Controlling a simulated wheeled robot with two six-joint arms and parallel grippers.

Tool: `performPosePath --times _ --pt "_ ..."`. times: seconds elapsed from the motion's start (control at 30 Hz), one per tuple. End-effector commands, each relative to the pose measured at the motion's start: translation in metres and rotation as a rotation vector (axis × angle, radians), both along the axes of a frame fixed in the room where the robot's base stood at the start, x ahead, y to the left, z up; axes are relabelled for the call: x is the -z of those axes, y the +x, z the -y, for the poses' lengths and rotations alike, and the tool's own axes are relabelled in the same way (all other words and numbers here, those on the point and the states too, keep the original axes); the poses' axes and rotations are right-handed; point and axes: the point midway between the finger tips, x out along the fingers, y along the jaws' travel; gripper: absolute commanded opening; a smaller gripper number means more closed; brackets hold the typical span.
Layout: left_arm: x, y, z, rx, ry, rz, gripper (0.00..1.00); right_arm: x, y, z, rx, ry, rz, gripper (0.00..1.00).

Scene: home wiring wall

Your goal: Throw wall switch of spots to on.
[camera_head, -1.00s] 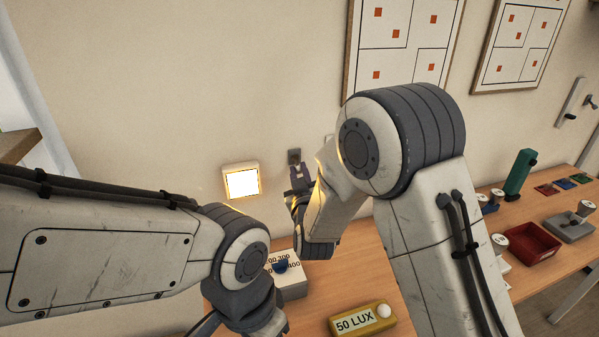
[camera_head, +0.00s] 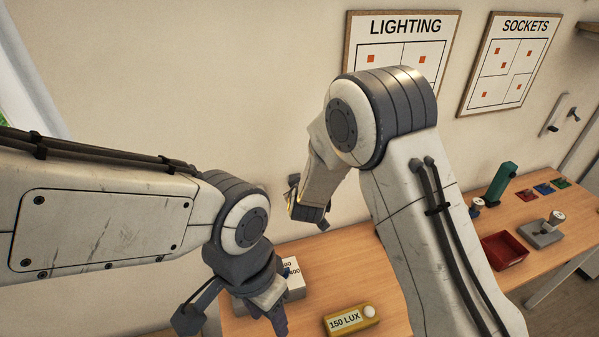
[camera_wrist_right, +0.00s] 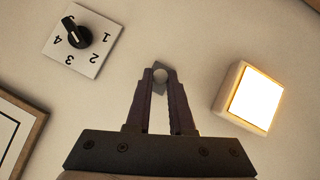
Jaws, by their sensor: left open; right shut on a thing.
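Which way the switch is thrown cannot be told. In the head view my right gripper (camera_head: 294,188) is mostly hidden behind its own wrist, close to the wall, and the switch is hidden. A lit square lamp (camera_wrist_right: 256,97) glows on the wall right of the fingers in the wrist view. My left gripper (camera_head: 231,318) is open and empty over the table's left part. The yellow meter (camera_head: 351,319) reads 150 LUX.
A rotary selector numbered 1 to 4 (camera_wrist_right: 83,38) is on the wall. A white box (camera_head: 297,287) stands partly behind my left gripper. A red tray (camera_head: 505,250), a green block (camera_head: 500,184) and a grey device (camera_head: 541,234) are at right. LIGHTING and SOCKETS boards (camera_head: 402,21) (camera_head: 505,66) hang above.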

Motion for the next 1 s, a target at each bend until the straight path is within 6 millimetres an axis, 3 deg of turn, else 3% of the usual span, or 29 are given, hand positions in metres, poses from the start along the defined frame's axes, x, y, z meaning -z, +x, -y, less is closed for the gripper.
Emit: performPosePath --times 0.03,0.1,0.4,0.7,1.0 --pt "-0.027 0.000 0.000 0.002 0.000 0.000 0.50 -0.015 0.001 0.000 0.000 -0.009 -0.031 0.00" --pt "-0.045 0.000 0.000 0.006 0.000 0.001 0.50 -0.017 0.001 -0.001 0.000 -0.023 -0.074 0.00" --pt "-0.106 0.000 0.000 0.010 0.000 0.001 0.50 -0.020 0.005 -0.002 0.000 -0.073 -0.230 0.00" --pt "-0.138 0.000 0.000 0.005 0.000 0.000 0.50 -0.020 0.008 -0.003 0.000 -0.104 -0.324 0.00" --pt "-0.149 0.000 0.000 0.005 0.001 0.000 0.50 -0.018 0.009 -0.003 -0.001 -0.118 -0.363 0.00"
